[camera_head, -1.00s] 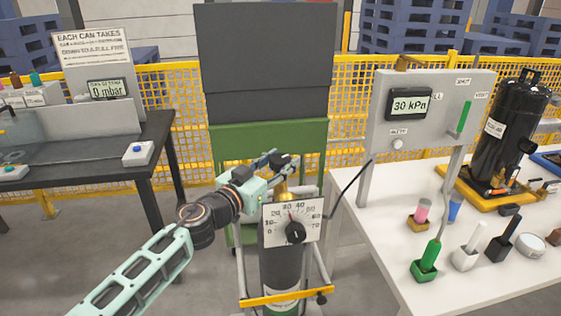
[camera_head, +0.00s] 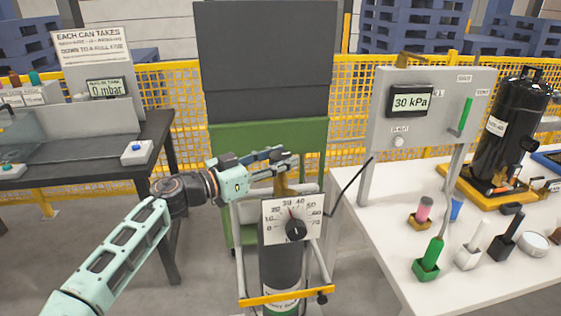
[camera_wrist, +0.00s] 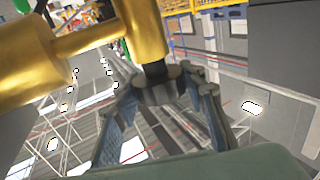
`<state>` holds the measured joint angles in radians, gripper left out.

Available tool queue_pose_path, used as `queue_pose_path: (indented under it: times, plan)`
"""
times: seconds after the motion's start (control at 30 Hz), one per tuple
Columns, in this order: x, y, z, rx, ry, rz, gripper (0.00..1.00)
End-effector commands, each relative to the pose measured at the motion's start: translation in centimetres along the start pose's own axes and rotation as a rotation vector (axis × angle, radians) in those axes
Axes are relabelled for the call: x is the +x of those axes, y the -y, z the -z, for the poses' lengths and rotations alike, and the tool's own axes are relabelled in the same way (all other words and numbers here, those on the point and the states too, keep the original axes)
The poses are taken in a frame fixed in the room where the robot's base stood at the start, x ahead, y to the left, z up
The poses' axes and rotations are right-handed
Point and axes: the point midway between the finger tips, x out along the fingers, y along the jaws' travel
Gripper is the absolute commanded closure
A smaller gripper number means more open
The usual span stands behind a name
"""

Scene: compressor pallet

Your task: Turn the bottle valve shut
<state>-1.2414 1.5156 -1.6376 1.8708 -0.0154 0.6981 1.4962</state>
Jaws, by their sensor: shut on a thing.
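The gas bottle (camera_head: 280,265) is dark grey and stands upright in a trolley frame in the middle of the head view. Its brass valve (camera_head: 281,187) sits on top, just below my gripper (camera_head: 283,163). In the wrist view the brass valve body (camera_wrist: 145,30) is large, with a short black stem leading to a dark valve knob (camera_wrist: 160,90). My gripper (camera_wrist: 165,100) has its two fingers on either side of this knob and is shut on it. In the head view the fingers hide the knob.
A dial plate (camera_head: 275,229) with a black pointer knob is in front of the bottle. A panel display (camera_head: 410,101) reads 30 kPa. The white table (camera_head: 380,250) on the right holds tools and a black compressor (camera_head: 510,130). A dark bench (camera_head: 80,155) is left.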

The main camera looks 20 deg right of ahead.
Motion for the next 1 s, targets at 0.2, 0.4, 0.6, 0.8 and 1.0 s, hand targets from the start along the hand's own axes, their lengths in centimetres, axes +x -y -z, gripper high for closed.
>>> queue_pose_path:
  times: [0.2, 0.4, 0.6, 0.8, 1.0]
  plan:
    - [0.15, 0.22, -0.15, 0.001, 0.000, -0.191, 0.86]
    - [0.19, 0.20, -0.04, 0.002, 0.000, -0.361, 0.86]
    - [0.21, 0.15, 0.02, 0.002, 0.000, -0.515, 0.86]
    - [0.22, 0.09, 0.10, 0.002, 0.000, -0.641, 0.86]
    - [0.19, 0.05, 0.12, 0.002, -0.001, -0.735, 0.86]
